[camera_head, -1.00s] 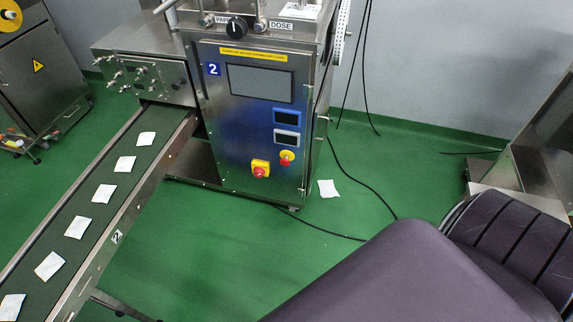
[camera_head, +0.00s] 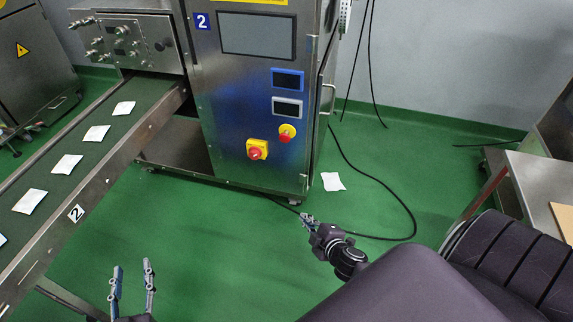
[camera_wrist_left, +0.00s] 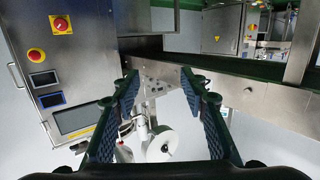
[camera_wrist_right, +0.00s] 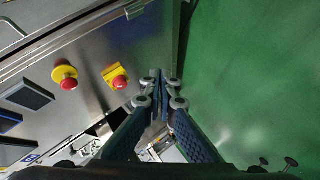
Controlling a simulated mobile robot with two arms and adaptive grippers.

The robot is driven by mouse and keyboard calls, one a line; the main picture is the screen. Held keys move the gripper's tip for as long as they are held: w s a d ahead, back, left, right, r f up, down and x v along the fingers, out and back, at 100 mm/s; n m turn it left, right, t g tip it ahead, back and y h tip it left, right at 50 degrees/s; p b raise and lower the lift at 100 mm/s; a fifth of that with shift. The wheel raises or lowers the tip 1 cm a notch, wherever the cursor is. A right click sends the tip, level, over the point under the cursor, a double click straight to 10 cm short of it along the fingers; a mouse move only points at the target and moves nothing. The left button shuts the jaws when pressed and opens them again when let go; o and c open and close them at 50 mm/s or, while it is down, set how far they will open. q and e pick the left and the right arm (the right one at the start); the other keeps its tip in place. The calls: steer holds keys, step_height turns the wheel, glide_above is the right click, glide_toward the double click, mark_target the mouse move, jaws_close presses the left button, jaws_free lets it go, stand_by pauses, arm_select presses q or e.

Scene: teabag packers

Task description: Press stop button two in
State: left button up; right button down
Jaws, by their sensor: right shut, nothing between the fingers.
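The stop button is a red mushroom head on a round yellow base (camera_head: 287,133), on the front panel of the steel machine marked 2 (camera_head: 230,100). It stands out, and I cannot tell whether it is pressed. It also shows in the right wrist view (camera_wrist_right: 67,80) and left wrist view (camera_wrist_left: 36,55). My right gripper (camera_head: 308,220) is shut and empty, below and to the right of the button in the head view, apart from it. My left gripper (camera_head: 132,275) is open and empty at the lower left, beside the conveyor.
A red knob on a yellow square plate (camera_head: 257,150) sits beside the button. A conveyor (camera_head: 75,213) with several teabags runs along the left. A black cable and a white packet (camera_head: 333,181) lie on the green floor. A steel table (camera_head: 535,185) stands at the right.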

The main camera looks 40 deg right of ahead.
arm_select(q)
steer(key=s+r+t+h+b, duration=0.1)
steer(key=s+r+t+b, duration=0.1)
steer(key=r, duration=0.6)
steer(key=s+r+t+b, duration=0.3)
steer(key=r+b, duration=0.1)
steer(key=r, duration=0.4)
steer(key=s+a+r+t+h+b, duration=0.1)
steer(key=s+r+t+b, duration=0.1)
steer(key=r, duration=0.7)
steer(key=shift+s+t+h+b, duration=0.3)
steer(key=shift+t+b, duration=0.3)
steer(key=shift+b, duration=0.2)
arm_select(e)
steer(key=w+d+r+n+t, duration=0.1)
steer(key=w+r+n+t, duration=0.1)
steer(key=r, duration=0.5)
steer(key=w+d+r+n+t+y, duration=0.1)
steer(key=w+r+n+t, duration=0.2)
steer(key=r, duration=0.4)
steer(key=shift+w+r+n+t, duration=0.15)
steer(key=shift+w+n+t, duration=0.15)
steer(key=shift+w+n, duration=0.75)
arm_select(q)
steer(key=shift+r, duration=0.1)
arm_select(e)
steer(key=shift+w, duration=0.1)
